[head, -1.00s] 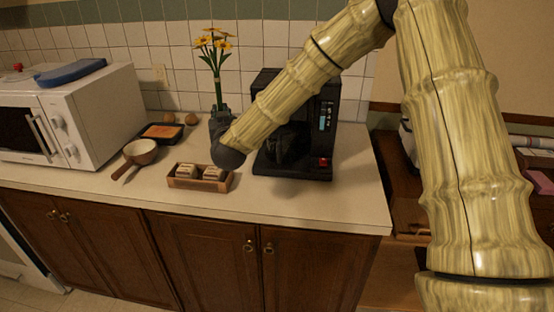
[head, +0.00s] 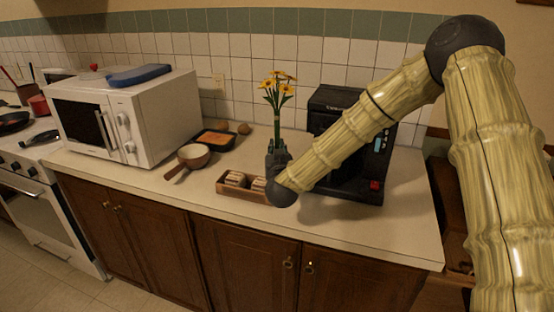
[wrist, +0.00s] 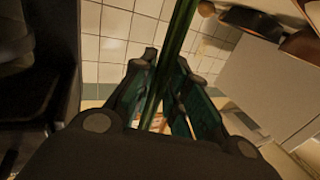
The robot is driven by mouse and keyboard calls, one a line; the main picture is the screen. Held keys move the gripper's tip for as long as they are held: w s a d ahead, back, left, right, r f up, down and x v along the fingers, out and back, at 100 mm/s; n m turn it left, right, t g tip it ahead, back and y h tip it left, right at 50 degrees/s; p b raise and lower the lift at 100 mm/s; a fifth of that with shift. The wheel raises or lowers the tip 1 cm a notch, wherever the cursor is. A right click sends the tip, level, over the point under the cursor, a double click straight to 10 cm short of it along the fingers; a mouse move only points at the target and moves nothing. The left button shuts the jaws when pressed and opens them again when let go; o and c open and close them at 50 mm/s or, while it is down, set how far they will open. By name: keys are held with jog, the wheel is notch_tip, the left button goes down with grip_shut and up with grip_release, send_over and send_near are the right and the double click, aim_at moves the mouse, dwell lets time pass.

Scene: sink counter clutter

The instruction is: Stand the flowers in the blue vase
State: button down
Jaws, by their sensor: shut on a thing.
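The flowers (head: 279,88), yellow blooms on a green stem, stand upright above the counter in the head view. My gripper (head: 278,153) is shut on their stem, low down, between the wooden tray and the black coffee machine. In the wrist view the green stem (wrist: 173,55) runs up between the dark teal-sided fingers of my gripper (wrist: 160,85). The stem's lower end is hidden by the gripper.
The wooden tray (head: 228,189) with small blocks is just left of my wrist. The coffee machine (head: 362,180) stands close on the right. A pan (head: 193,155), dark dish (head: 228,145) and microwave (head: 160,115) with a flat blue item (head: 139,75) are left. The front counter strip is clear.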

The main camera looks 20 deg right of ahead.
jog(key=shift+f+p, duration=0.3)
jog(key=shift+f, duration=1.65)
jog(key=shift+f, duration=0.15)
jog(key=c, duration=1.4)
grip_release()
